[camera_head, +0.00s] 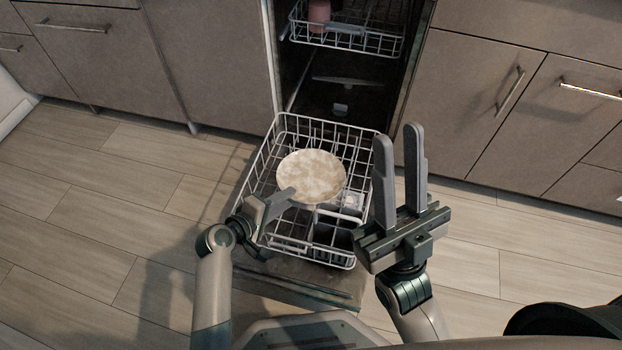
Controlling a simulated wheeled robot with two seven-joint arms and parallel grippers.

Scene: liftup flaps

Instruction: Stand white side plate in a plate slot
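The white side plate (314,174) is a round, pale, mottled disc over the lower dishwasher rack, its broad face turned up toward the head camera. My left gripper (282,197) is at the plate's lower left rim, with one finger lying across the rim; the other finger is mostly hidden. It appears shut on the plate. The lower rack (262,164) is white wire, pulled out; the slots under the plate are hidden by it. My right gripper (399,170) is open and empty, fingers pointing up the picture, by the rack's right side.
The upper rack (345,41) holds a pinkish cup (319,14). A grey cutlery basket (333,236) sits at the lower rack's near end. The open dishwasher door (310,288) lies beneath the rack. Cabinets (480,90) flank the dishwasher; the wooden floor (110,215) at left is clear.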

